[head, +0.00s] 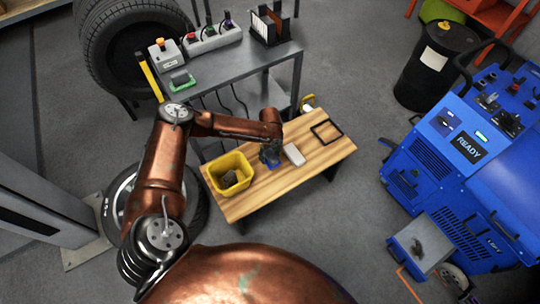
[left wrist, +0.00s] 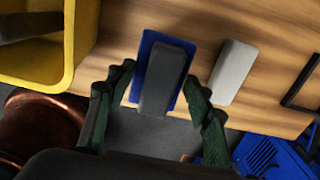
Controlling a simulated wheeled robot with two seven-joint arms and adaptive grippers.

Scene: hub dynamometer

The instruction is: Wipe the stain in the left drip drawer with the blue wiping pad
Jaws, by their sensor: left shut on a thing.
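The blue wiping pad (head: 270,164) is on the wooden bench, with a dark grip block on top. It also shows in the left wrist view (left wrist: 149,40). My left gripper (head: 269,152) is shut on the pad's dark grip block (left wrist: 165,78), with a green-dark finger on either side. A grey open drawer (head: 405,246) sticks out low on the blue machine at the right. A dark stain (head: 420,249) shows on the drawer's floor. My right gripper is not in view.
The wooden bench (head: 235,207) also holds a yellow bin (head: 216,167), a white block (head: 294,154) and a black frame (head: 326,132). The blue machine (head: 433,160) stands at the right. Clear floor (head: 345,215) lies between bench and drawer.

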